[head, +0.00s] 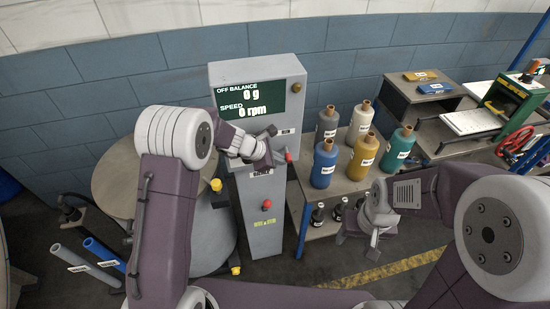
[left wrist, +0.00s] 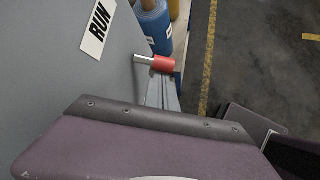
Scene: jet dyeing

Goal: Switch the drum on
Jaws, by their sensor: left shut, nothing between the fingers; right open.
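The grey control cabinet (head: 268,230) stands in the middle of the head view. Its display (head: 240,102) reads off balance 0 g and speed 0 rpm. A red-tipped lever (head: 289,156) sticks out on the cabinet; it also shows in the left wrist view (left wrist: 163,64), right of a RUN label (left wrist: 98,28). My left gripper (head: 267,152) is shut and empty in front of the cabinet, close to the lever; I cannot tell if it touches. A round, tan-topped drum (head: 115,182) stands left, partly behind my left arm. My right gripper (head: 360,242) is open and empty, above the floor.
A red button (head: 267,204) sits low on the cabinet and an amber lamp (head: 296,87) near its top. Blue and grey tubes (head: 100,260) are at lower left.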

